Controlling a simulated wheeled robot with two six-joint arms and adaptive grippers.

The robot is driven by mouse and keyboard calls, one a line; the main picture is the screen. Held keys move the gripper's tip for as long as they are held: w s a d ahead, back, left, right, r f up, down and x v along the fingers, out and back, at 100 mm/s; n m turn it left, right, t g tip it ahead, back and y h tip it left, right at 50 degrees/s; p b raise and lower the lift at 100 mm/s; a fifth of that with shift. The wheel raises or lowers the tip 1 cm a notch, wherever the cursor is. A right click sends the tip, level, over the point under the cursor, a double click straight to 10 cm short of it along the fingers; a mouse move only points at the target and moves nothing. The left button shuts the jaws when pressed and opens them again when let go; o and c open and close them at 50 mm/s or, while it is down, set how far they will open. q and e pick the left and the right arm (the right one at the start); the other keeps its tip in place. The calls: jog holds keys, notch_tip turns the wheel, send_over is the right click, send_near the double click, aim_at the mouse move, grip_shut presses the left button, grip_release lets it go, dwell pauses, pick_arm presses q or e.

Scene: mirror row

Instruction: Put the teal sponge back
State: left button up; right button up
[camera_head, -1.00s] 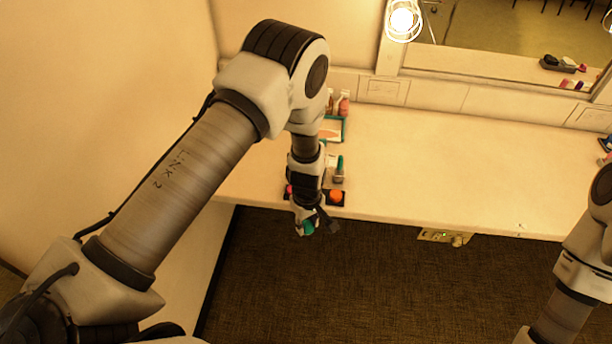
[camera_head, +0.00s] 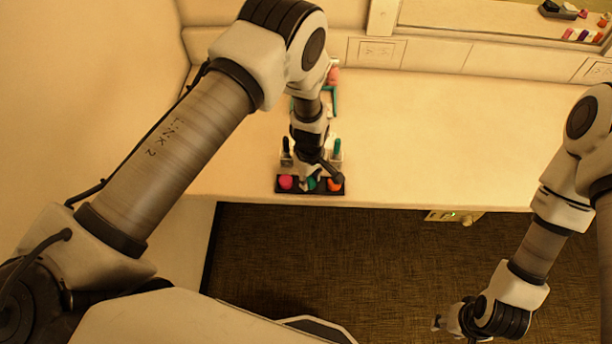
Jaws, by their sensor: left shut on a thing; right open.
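The teal sponge (camera_head: 311,184) is between the fingers of my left gripper (camera_head: 318,180), which is shut on it. The gripper points down over the middle of a small black tray (camera_head: 299,191) at the counter's front edge. A pink sponge (camera_head: 286,182) sits at the tray's left end and an orange sponge (camera_head: 335,185) at its right end. The teal sponge is between these two; I cannot tell whether it touches the tray's bottom. My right gripper (camera_head: 440,322) is open and empty, low over the floor at the lower right.
Behind the tray stands a pale holder with upright dark and green items (camera_head: 337,148). Farther back, a teal-edged thing is mostly hidden by my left arm. The counter (camera_head: 450,140) is clear to the right. A mirror (camera_head: 500,20) is at the back.

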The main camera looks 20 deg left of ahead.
aim_at(311, 180)
pick_arm(q)
jog(key=o, duration=0.7)
jog(key=shift+w, duration=0.15)
jog(key=shift+c, duration=0.2)
jog(key=o, duration=0.4)
jog(key=shift+c, duration=0.2)
jog(key=shift+d+r, duration=0.1)
jog(key=shift+d, duration=0.1)
jog(key=shift+a+r, duration=0.15)
jog(key=shift+r, duration=0.1)
notch_tip(311, 180, up, 12)
jog(key=f+b, duration=0.1)
jog(key=b, duration=0.2)
jog(key=s+a+f+m+b, duration=0.1)
jog(key=s+a+f+m, duration=0.2)
jog(key=s, duration=0.6)
jog(key=s+a+f+m+b, duration=0.1)
jog(key=s+a+f+m, duration=0.2)
jog(key=s+f+m, duration=0.2)
jog(key=s+a+f+m+b, duration=0.1)
jog(key=s+a+f+m, duration=0.2)
jog(key=s+f, duration=0.5)
jog(key=s, duration=0.5)
jog(key=shift+a+f+m, duration=0.15)
jog(key=shift+a+m, duration=0.25)
